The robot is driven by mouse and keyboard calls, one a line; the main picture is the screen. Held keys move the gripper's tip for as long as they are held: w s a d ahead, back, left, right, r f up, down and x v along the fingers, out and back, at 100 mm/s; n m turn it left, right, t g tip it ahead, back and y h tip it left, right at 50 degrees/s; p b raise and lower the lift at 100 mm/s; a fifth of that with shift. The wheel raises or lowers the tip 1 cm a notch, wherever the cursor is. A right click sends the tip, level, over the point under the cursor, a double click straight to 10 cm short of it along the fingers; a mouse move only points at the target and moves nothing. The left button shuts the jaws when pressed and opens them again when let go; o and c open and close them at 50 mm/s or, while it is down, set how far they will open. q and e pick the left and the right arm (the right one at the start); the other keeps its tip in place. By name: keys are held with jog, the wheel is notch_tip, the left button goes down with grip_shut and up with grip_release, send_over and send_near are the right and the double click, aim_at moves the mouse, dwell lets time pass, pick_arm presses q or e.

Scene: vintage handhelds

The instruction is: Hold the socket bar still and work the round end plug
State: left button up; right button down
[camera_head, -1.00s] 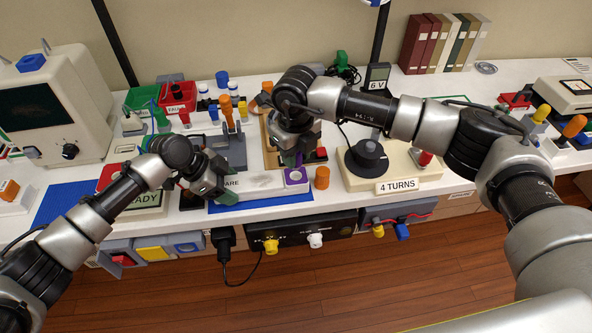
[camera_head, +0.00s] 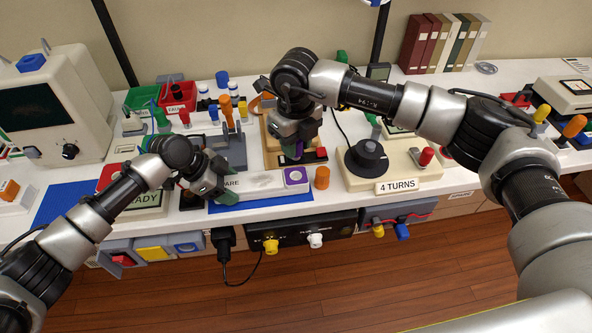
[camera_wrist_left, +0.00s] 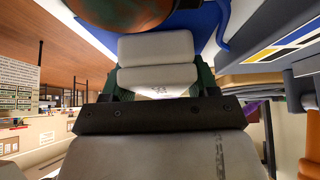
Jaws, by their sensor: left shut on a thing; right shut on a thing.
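The white socket bar (camera_head: 255,184) lies over the blue mat (camera_head: 262,204), with a purple square socket (camera_head: 295,176) at its right end. My left gripper (camera_head: 208,192) is shut on the bar's left end. In the left wrist view the white bar (camera_wrist_left: 157,78) sits between its green-padded fingers. My right gripper (camera_head: 295,148) is shut on the purple plug (camera_head: 298,150), above and behind the socket. The plug looks apart from the socket, whose face shows a pale round mark. The fingers hide most of the plug.
An orange cylinder (camera_head: 322,178) stands just right of the socket. A beige box with a black knob (camera_head: 366,158) and a "4 TURNS" label stands further right. Grey fixtures (camera_head: 232,150) and red and green bins (camera_head: 178,97) are behind. The table's front edge is close.

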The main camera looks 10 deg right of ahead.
jog(key=shift+r, duration=0.1)
pick_arm(q)
jog(key=o, duration=1.5)
jog(key=shift+o, duration=0.2)
jog(key=shift+r, duration=0.1)
jog(key=shift+v, duration=3.7)
jog(key=v, duration=1.2)
jog(key=shift+a, duration=0.1)
